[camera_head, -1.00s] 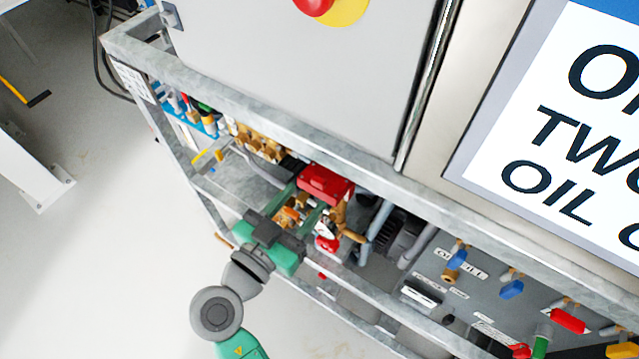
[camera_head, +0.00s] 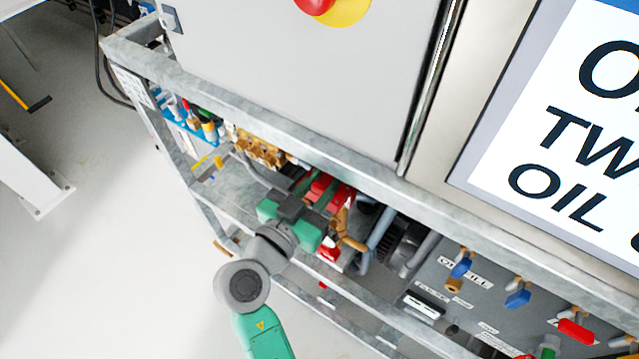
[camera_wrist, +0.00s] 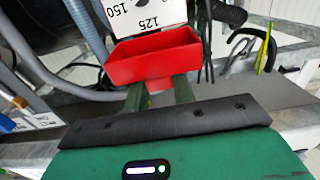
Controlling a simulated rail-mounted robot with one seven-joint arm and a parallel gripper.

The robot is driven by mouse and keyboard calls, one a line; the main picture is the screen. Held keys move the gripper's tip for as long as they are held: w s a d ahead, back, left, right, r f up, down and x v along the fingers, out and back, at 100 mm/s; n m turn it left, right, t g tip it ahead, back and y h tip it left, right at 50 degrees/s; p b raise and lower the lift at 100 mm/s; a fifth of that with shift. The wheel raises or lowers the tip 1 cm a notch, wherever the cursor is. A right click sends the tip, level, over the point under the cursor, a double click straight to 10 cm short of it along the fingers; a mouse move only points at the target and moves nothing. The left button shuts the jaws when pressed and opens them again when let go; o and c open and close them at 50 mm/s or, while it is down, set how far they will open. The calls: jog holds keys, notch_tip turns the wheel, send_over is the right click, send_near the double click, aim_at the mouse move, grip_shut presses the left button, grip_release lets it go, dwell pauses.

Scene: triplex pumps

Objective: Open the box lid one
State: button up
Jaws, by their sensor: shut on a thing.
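The red box lid (camera_wrist: 153,62) is a hollow red shell in the wrist view, with its inside facing the camera. A white gauge face (camera_wrist: 145,16) marked 125 and 150 shows directly behind it. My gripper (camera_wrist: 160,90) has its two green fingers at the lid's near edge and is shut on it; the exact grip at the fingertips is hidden. In the head view, my gripper (camera_head: 318,196) covers part of the red lid (camera_head: 342,196) inside the frame. How far the lid is tilted is hard to tell.
A galvanized frame rail (camera_head: 240,107) runs above my gripper, under a grey cabinet (camera_head: 300,70). Brass fittings (camera_head: 258,150) stand to the left, and a grey pipe (camera_head: 378,235) and a valve panel (camera_head: 470,290) to the right. Black hoses (camera_wrist: 228,70) hang close by.

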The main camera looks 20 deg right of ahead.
jog(key=p, duration=0.1)
jog(key=r+y+p, duration=0.1)
jog(key=p, duration=0.1)
jog(key=shift+w+d+r+g, duration=0.1)
jog(key=shift+d+r+g, duration=0.15)
jog(key=shift+r+g, duration=0.05)
jog(key=shift+w+d+y+p, duration=0.15)
jog(key=shift+y+p, duration=0.25)
jog(key=shift+p, duration=0.6)
jog(key=shift+d+f+g+y+p, duration=0.15)
jog(key=shift+g+y+p, duration=0.25)
jog(key=shift+p, duration=0.2)
jog(key=shift+w+f, duration=0.1)
jog(key=shift+f, duration=0.05)
jog(key=o, duration=1)
jog(key=p+v, duration=0.1)
jog(key=v, duration=0.6)
jog(key=shift+s+a+p, duration=0.25)
jog(key=shift+a+p, duration=0.05)
jog(key=shift+p, duration=0.05)
